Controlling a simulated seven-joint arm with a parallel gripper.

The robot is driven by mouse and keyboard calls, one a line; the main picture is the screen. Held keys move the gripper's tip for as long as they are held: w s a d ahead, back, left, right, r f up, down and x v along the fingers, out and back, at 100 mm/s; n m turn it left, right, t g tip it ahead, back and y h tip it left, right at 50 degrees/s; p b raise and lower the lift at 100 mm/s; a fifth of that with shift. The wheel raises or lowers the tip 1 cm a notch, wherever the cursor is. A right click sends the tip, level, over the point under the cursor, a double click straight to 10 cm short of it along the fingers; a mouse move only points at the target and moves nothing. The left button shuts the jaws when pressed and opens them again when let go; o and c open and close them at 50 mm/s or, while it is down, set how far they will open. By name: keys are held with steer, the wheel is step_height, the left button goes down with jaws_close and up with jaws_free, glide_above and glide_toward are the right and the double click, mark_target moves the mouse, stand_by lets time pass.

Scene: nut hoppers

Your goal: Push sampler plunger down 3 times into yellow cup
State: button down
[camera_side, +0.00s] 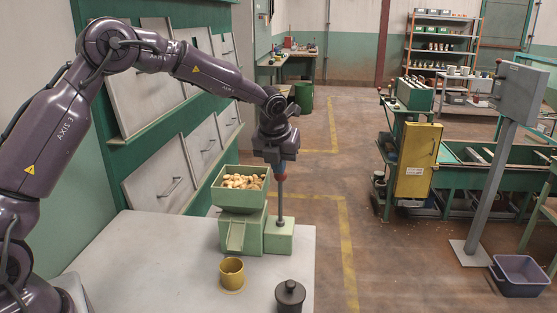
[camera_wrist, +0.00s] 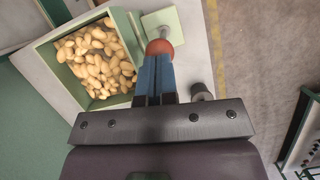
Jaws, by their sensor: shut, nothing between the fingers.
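The sampler is a pale green hopper (camera_side: 240,200) full of nuts, with a chute (camera_side: 236,235) at its front. Its plunger is a grey rod (camera_side: 279,200) with a red knob (camera_side: 280,167), standing upright on a green block (camera_side: 278,238) to the right. My gripper (camera_side: 279,158) is shut and empty, directly over the knob. In the wrist view its blue fingers (camera_wrist: 155,62) reach the red knob (camera_wrist: 159,47); I cannot tell if they touch it. The yellow cup (camera_side: 231,274) stands on the table in front of the chute; its inside is not clearly visible.
A dark lidded canister (camera_side: 290,297) stands at the table's front right; it also shows in the wrist view (camera_wrist: 201,92). The white table (camera_side: 150,262) is clear left of the cup. Green wall panels rise behind the hopper.

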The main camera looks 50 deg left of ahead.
mark_target(278, 178)
steer(key=shift+f, duration=1.9)
steer(key=shift+s+f, duration=0.1)
steer(key=v, duration=1.4)
steer(key=shift+r, duration=0.4)
